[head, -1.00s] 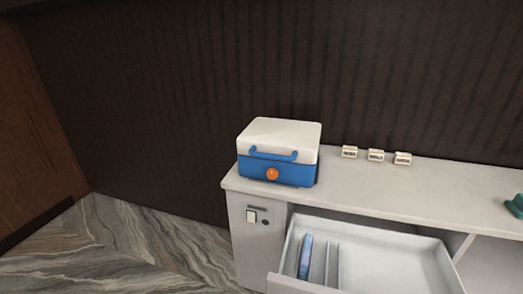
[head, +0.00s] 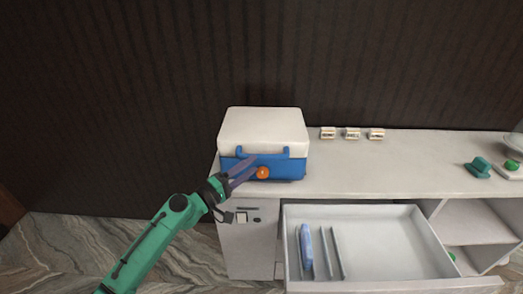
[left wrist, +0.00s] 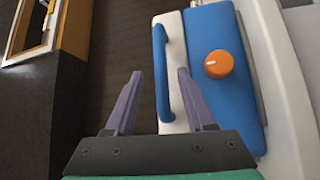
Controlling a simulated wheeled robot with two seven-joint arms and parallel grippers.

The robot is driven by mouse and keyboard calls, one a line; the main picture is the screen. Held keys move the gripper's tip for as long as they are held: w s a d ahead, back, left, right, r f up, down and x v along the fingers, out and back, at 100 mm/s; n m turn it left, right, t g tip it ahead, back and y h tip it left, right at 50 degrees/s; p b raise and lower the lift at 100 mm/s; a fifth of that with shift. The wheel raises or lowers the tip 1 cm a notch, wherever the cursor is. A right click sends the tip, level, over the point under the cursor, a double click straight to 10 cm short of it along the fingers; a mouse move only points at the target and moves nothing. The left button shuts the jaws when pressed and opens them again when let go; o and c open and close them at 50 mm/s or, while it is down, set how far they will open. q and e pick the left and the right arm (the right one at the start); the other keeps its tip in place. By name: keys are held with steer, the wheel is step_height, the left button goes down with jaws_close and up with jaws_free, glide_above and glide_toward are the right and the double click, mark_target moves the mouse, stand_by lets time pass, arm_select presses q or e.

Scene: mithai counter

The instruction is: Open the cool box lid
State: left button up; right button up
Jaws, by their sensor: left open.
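The cool box has a blue body (head: 287,171) and a white lid (head: 263,126), and stands shut at the left end of the counter. A blue handle (head: 270,152) runs along the lid's front, with a round orange knob (head: 263,173) below it. My left gripper (head: 248,165) is open and empty in front of the box, at the handle's left part. In the left wrist view its two purple fingers (left wrist: 159,74) stand on either side of the handle (left wrist: 162,95); I cannot tell whether they touch it. My right gripper is not in view.
A drawer (head: 432,239) stands open below the counter (head: 400,181), holding a blue item (head: 306,246). Several small label blocks (head: 352,133) stand right of the box. A green object (head: 478,168) is farther right. The counter's middle is clear.

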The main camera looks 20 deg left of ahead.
mark_target(263, 158)
arm_select(q)
steer(key=p+x, duration=0.1)
steer(key=x, duration=0.4)
steer(key=shift+w, duration=0.2)
steer(key=shift+w+d, duration=0.25)
steer(key=shift+d, duration=0.05)
steer(key=shift+s+a, duration=0.1)
jaws_close()
stand_by(0.8)
